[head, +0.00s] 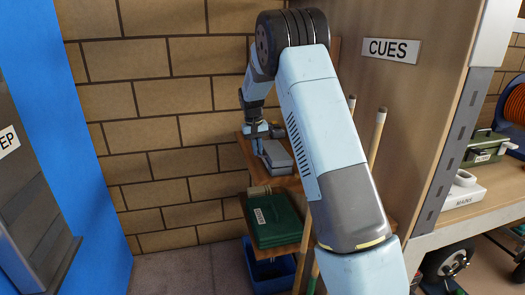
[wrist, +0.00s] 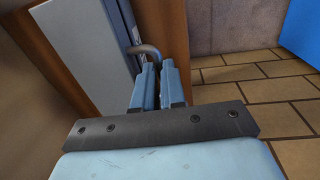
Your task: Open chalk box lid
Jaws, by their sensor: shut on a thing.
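A small grey box (head: 279,155) sits on the upper wooden shelf in the corner, in the head view; I take it as the chalk box, though no label on it is readable. My gripper (head: 259,143) is down at its left side. In the wrist view, the fingers of my gripper (wrist: 154,68) are close together on a curved grey handle (wrist: 146,50). The handle stands beside a pale grey panel (wrist: 95,45), which looks like the lid. The fingers hide part of the handle. I cannot tell whether the lid is raised.
A labelled green case (head: 275,222) lies on the lower shelf, above a blue bin (head: 268,275). Cue sticks (head: 376,138) lean to the right, by the wooden panel with the CUES sign (head: 391,50). A brick wall (head: 160,120) stands behind; a blue panel (head: 85,130) is at left.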

